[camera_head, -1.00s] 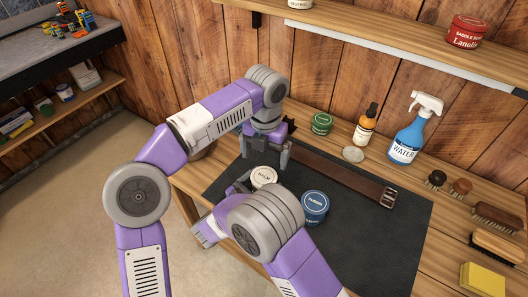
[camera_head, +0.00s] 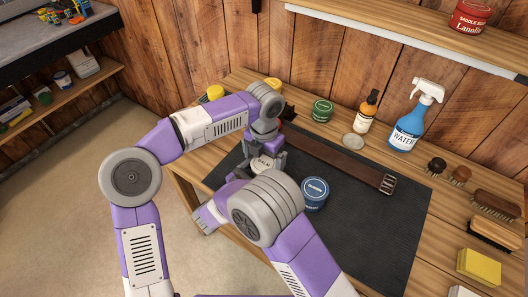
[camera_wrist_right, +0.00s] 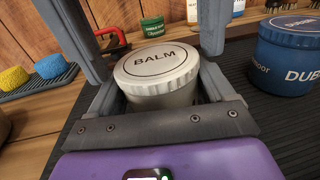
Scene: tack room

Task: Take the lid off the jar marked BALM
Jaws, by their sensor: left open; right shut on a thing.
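The cream BALM jar (camera_head: 263,163) stands upright on the dark mat (camera_head: 370,240), partly hidden by my grippers. In the right wrist view its lid (camera_wrist_right: 158,62) sits on the jar body (camera_wrist_right: 165,99). My right gripper (camera_wrist_right: 160,88) is shut on the jar body, low at its sides; in the head view my own right wrist hides most of it. My left gripper (camera_head: 266,158) points down over the jar and is open. Its two fingers stand on either side of the lid in the right wrist view. I cannot tell whether they touch it.
A blue Dubbin jar (camera_head: 315,194) stands just right of the BALM jar. A brown strap (camera_head: 340,163) lies behind. A green tin (camera_head: 321,110), a dropper bottle (camera_head: 366,112) and a blue spray bottle (camera_head: 408,128) line the back. The mat's front right is clear.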

